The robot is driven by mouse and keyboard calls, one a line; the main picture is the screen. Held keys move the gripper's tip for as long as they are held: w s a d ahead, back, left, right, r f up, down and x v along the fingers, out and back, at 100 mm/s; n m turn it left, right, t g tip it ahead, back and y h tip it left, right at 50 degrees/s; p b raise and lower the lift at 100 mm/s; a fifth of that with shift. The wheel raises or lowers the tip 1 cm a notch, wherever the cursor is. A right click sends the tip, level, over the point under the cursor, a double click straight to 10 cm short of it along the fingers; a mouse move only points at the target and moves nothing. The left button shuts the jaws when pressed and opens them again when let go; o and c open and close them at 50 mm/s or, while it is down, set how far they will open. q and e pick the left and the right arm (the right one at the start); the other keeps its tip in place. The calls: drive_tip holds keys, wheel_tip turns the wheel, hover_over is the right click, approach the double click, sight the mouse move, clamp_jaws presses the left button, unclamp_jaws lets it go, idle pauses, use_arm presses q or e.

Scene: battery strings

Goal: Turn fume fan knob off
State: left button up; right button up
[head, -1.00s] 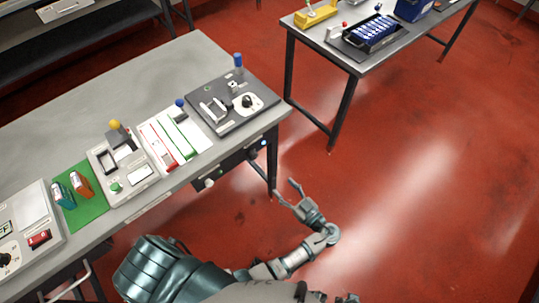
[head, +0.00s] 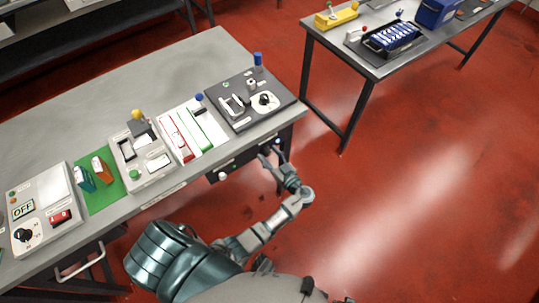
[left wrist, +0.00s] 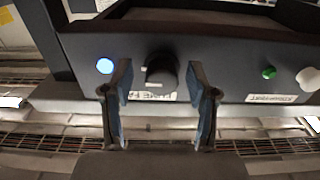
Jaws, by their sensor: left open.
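The black fume fan knob (left wrist: 161,66) is on the dark panel (left wrist: 225,60) in the left wrist view, with a partly covered label (left wrist: 168,96) below it. My left gripper (left wrist: 158,78) is open, its two fingers on either side of the knob. I cannot tell whether they touch it. A light on the panel (left wrist: 105,66) glows blue to the left of the knob. In the head view my left gripper (head: 270,158) is at the front edge of the bench, by the dark panel under the top. The knob is hidden there. My right gripper is not in view.
A green button (left wrist: 269,72) and a white knob (left wrist: 308,78) are further right on the panel. The grey bench (head: 110,85) carries several devices, including a black station (head: 240,122). A second table (head: 375,65) stands at the back right. Red floor is clear at right.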

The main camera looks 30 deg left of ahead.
use_arm(q)
drive_tip(key=shift+a, duration=0.1)
drive_tip(key=shift+a, duration=0.1)
drive_tip(key=c, duration=0.3)
clamp_jaws()
